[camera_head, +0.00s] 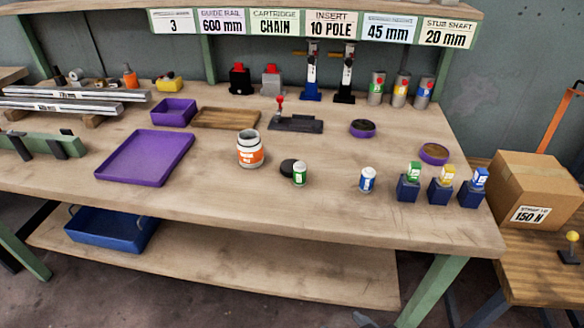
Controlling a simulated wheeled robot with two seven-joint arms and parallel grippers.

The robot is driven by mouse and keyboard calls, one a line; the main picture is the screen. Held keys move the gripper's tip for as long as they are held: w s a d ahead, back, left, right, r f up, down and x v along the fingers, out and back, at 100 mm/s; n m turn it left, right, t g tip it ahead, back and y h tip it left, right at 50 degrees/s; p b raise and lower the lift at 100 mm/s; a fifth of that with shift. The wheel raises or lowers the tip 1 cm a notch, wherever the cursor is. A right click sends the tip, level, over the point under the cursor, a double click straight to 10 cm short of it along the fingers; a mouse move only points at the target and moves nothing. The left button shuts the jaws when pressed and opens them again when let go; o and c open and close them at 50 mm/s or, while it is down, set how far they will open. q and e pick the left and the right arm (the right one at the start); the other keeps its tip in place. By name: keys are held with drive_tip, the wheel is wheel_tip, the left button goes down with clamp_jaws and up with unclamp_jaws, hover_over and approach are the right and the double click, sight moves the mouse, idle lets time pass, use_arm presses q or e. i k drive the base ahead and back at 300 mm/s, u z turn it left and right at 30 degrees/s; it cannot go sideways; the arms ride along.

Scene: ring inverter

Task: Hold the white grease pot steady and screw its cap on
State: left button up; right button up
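The white grease pot (250,158) stands upright near the middle of the bench, with an orange label around it. Its mouth looks open and dark, with no cap on it. A black round disc, which looks like the cap (287,166), lies flat on the bench to the right of the pot. A small green-labelled can stands just in front of the disc and hides part of it. Neither of my grippers can be made out in the head view.
The green-labelled can (300,175) and a blue-labelled can (367,181) stand right of the pot. A purple tray (118,178) lies left. A black fixture with a red knob (296,124) is behind. The bench front before the pot is clear.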

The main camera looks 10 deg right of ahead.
sight(250, 152)
drive_tip(key=k, duration=1.25)
drive_tip(key=u, duration=0.85)
drive_tip(key=i, duration=1.1)
drive_tip(key=z, duration=0.35)
drive_tip(key=i, duration=0.75)
drive_tip(key=z, duration=0.65)
